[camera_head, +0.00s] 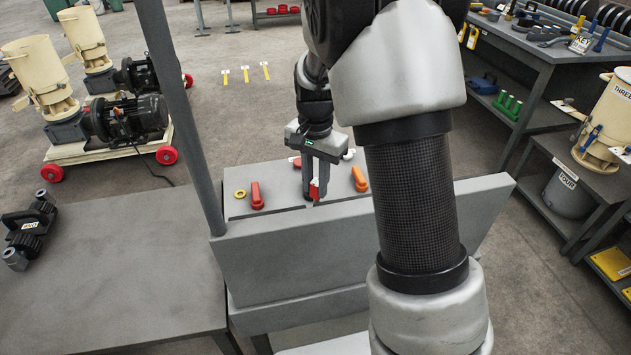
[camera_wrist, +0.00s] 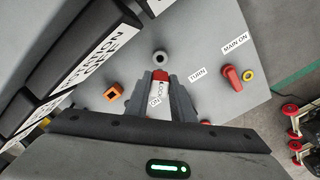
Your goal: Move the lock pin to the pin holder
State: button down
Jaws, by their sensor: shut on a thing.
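Whether the pin's lower end touches the panel is hidden. A grey ring with a dark centre (camera_wrist: 160,58) lies just beyond the fingertips in the wrist view. I cannot tell whether it is the pin holder.
The panel (camera_head: 232,208) carries a red handle (camera_head: 257,195), a yellow ring (camera_head: 239,194) and an orange piece (camera_head: 360,179). A raised grey wall (camera_head: 300,255) runs along its near side. A grey post (camera_head: 180,110) stands left. The left table (camera_head: 120,270) is mostly clear.

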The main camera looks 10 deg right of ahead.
aim_at(315, 198)
jog(key=shift+s+a, duration=0.1)
jog(key=shift+s+f, duration=0.1)
jog(key=shift+f, duration=0.05)
jog(key=shift+f+b, duration=2.35)
jog(key=shift+f, duration=1)
jog(key=shift+f+b, duration=0.35)
jog(key=shift+f, duration=0.15)
jog(key=shift+f+b, duration=0.45)
jog(key=shift+f, duration=0.25)
jog(key=shift+f, duration=0.15)
jog(key=shift+f+b, duration=1.05)
jog(key=shift+f, duration=0.45)
